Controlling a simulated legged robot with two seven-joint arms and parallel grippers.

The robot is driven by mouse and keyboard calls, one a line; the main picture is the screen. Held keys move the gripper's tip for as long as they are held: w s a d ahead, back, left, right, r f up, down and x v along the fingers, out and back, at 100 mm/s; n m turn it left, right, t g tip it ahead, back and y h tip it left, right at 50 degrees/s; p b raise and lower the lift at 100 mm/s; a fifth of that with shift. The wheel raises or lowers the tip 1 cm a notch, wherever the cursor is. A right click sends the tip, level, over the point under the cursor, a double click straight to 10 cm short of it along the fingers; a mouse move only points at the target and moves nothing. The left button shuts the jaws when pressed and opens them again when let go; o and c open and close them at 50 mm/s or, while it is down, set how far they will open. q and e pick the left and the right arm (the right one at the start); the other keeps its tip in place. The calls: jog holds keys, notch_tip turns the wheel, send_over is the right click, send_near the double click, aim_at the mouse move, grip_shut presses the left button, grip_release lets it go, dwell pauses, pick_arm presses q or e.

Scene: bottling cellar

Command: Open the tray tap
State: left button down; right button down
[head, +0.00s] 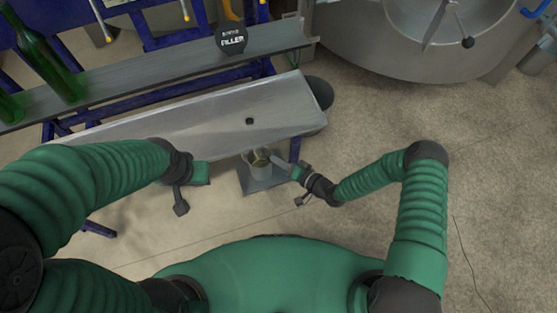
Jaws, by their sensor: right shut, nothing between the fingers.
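The grey metal tray (190,119) slopes across the middle of the head view, with a dark drain hole (249,121) in it. Under its front edge, a small brass-coloured piece (259,157), which looks like the tray tap, shows above a pale vessel (257,170). Whether the tap's handle is turned cannot be made out. My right gripper (280,162) is shut and empty, its tip close to the right side of the brass piece; touching or apart cannot be told. My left gripper (204,173) hangs left of the vessel, below the tray edge; its fingers are unclear.
The vessel stands on a grey base (266,184) on the floor. Behind the tray, a grey shelf (150,77) on a blue frame carries green bottles (48,62). A steel tank (400,45) is back right.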

jog(key=m+y+b, duration=0.1)
jog(key=b, duration=0.2)
jog(key=a+f+m+y+b, duration=0.1)
jog(key=b, duration=0.2)
jog(key=f+m+t+y+b, duration=0.1)
jog(key=b, duration=0.2)
jog(key=shift+s+a+f+m, duration=0.2)
jog(key=shift+s+a+m, duration=0.05)
jog(key=shift+a+m, duration=0.05)
jog(key=shift+a, duration=0.1)
dwell(0.4)
jog(key=shift+f, duration=0.1)
